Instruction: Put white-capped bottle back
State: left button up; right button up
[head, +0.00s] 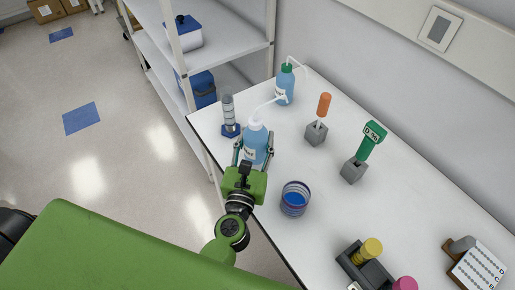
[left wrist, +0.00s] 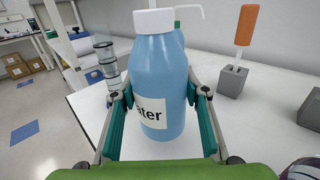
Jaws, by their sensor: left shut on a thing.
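The white-capped bottle (head: 255,142) is a blue wash bottle with a bent white spout and a label. It stands upright near the left edge of the white bench. I cannot tell whether the bottle's base touches the bench. My right gripper is not in view.
A green-capped blue bottle (head: 285,85) stands behind, at the bench's far end. A clear cylinder on a blue base (head: 229,115) is close at left. An orange-handled tool (head: 323,105), a green device (head: 370,145) and a blue-filled jar (head: 295,199) stand to the right. Shelves (head: 225,50) adjoin the bench.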

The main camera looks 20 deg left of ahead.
pick_arm(q)
jog(key=f, duration=0.1)
jog(key=f+b, duration=0.1)
jog(key=shift+w+d+f, duration=0.2)
jog(key=shift+w+f, duration=0.05)
jog(key=shift+f, duration=0.05)
jog(key=shift+a+f, duration=0.1)
jog(key=shift+f, duration=0.4)
jog(key=shift+f, duration=0.2)
jog(key=o, duration=0.7)
